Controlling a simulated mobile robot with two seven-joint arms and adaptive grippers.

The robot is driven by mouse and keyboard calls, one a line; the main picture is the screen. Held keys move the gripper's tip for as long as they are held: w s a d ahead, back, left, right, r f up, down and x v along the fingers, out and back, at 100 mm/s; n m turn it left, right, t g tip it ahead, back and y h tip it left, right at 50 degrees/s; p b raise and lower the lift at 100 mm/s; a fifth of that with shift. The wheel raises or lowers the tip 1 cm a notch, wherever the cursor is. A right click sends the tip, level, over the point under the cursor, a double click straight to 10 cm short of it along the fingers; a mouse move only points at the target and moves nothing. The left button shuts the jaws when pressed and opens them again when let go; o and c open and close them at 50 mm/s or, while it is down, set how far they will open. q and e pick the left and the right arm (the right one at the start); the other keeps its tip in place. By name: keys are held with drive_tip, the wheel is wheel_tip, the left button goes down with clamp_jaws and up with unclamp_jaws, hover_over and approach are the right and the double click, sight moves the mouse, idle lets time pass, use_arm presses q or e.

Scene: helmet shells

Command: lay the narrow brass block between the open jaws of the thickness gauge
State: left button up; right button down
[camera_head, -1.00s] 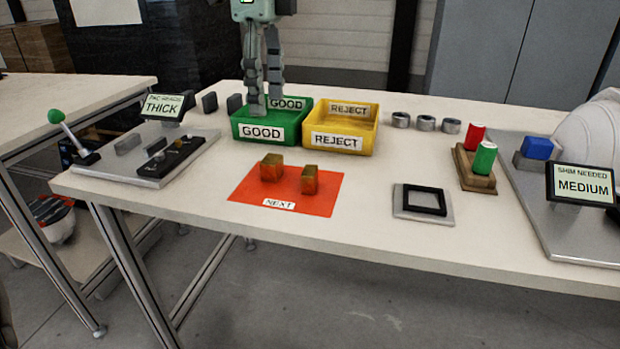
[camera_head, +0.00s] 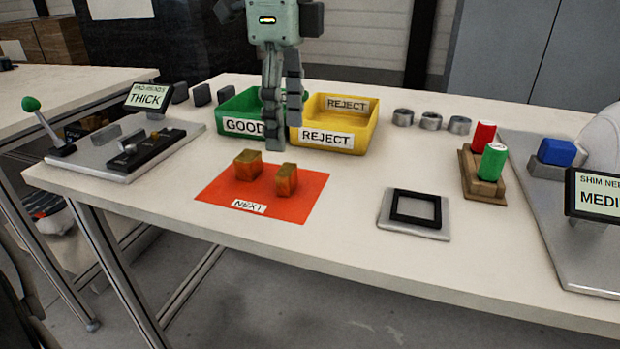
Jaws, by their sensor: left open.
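The narrow brass block (camera_head: 286,180) stands on the right part of the orange NEXT mat (camera_head: 310,188). A wider brass block (camera_head: 248,164) stands just left of it, apart from it. My left gripper (camera_head: 283,132) points down, open and empty, behind the blocks and in front of the bins. The thickness gauge (camera_head: 90,163) is at the left of the table: a grey plate with a grey upright piece, a black part with small knobs, and a display (camera_head: 148,97) reading THICK. I cannot make out its jaw gap clearly. My right gripper is not in view.
A green GOOD bin (camera_head: 225,112), partly hidden by my gripper, and a yellow REJECT bin (camera_head: 365,125) stand behind the mat. A lever with a green knob (camera_head: 32,104) is beside the gauge. A black square frame (camera_head: 415,208) lies to the right. Table between mat and gauge is clear.

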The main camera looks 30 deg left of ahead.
sight(286, 169)
use_arm(q)
drive_tip(key=f, duration=0.4)
drive_tip(key=s+f, duration=0.1)
drive_tip(key=f, duration=0.1)
drive_tip(key=shift+d+f, duration=0.25)
drive_tip(key=shift+f, duration=0.45)
drive_tip(key=shift+w, duration=0.1)
clamp_jaws()
